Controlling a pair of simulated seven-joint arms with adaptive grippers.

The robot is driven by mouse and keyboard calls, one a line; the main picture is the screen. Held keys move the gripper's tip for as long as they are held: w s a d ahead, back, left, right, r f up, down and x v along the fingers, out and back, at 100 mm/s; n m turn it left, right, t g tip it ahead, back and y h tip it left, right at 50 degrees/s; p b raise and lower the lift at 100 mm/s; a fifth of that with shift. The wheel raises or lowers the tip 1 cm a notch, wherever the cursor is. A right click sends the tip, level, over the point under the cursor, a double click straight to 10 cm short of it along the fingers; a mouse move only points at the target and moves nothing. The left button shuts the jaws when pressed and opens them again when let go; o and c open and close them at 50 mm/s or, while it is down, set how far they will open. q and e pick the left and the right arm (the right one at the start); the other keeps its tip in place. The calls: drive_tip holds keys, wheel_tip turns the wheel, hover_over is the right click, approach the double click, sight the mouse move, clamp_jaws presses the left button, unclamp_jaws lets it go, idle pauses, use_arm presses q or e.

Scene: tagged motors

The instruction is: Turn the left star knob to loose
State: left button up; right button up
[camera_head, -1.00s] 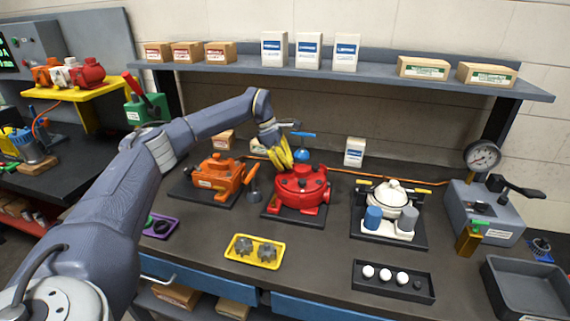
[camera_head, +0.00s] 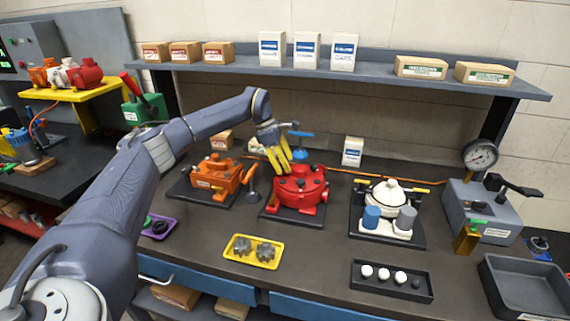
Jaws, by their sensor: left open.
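A red motor housing (camera_head: 297,192) stands on a black base plate in the middle of the bench. Dark knobs or bolts show on its top and side, too small for me to tell which is the left star knob. My left gripper (camera_head: 279,170) has yellow fingers that point down at the left part of the housing's top. The fingers are apart, with nothing visible between them. They hide part of the housing's upper left, and I cannot tell whether they touch it. My right gripper is out of view.
An orange motor (camera_head: 216,179) stands to the left, and a white unit (camera_head: 391,196) to the right. A blue-handled part (camera_head: 301,134) rises behind the housing. A yellow tray (camera_head: 231,252) with grey parts and a black tray (camera_head: 357,286) with white balls lie in front.

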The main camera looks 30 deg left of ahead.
use_arm(q)
drive_tip(key=v, duration=1.2)
drive_tip(key=shift+d, duration=0.15)
